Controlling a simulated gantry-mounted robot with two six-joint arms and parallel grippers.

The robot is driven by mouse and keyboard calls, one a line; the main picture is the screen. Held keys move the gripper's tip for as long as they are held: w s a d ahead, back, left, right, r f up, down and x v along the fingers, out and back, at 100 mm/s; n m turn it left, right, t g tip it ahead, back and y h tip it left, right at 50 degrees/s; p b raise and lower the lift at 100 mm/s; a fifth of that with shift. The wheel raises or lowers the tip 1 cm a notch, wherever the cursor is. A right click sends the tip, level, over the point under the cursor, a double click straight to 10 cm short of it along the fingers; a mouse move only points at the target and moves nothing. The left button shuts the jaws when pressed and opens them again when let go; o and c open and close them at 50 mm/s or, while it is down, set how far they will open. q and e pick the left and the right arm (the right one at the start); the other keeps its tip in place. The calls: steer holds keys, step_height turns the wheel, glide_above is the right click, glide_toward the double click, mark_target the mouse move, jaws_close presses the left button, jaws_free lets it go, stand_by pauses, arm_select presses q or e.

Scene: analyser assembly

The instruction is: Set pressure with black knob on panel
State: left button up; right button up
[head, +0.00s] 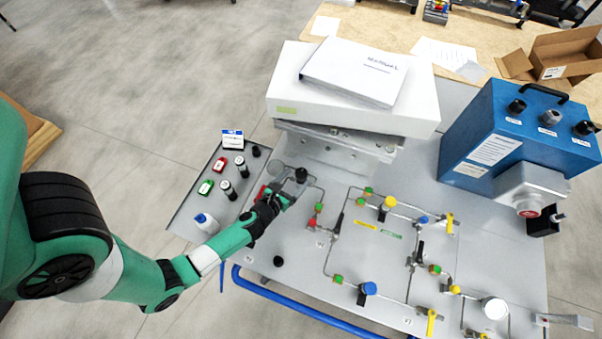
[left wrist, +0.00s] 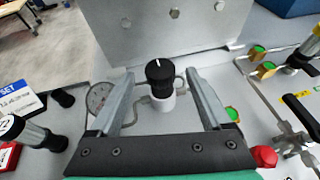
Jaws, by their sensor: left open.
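The black knob (left wrist: 159,72) stands upright on a pale cylindrical base, with a white mark on its top. In the head view the black knob (head: 301,175) is at the upper left of the grey panel (head: 320,262). My left gripper (head: 288,186) is open around the knob's near side. In the left wrist view its two fingers (left wrist: 160,82) stand on either side of the knob, with gaps on both sides. A round gauge (left wrist: 98,97) sits left of the knob, partly hidden by the left finger. My right gripper does not show.
Metal tubing with coloured valves (head: 390,203) covers the panel to the right. A white box (head: 420,98) with a manual stands behind the knob. A blue box (head: 520,130) is at the right.

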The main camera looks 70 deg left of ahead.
mark_target(300, 174)
arm_select(q)
steer(key=x, duration=0.4)
steer(key=shift+b, duration=0.3)
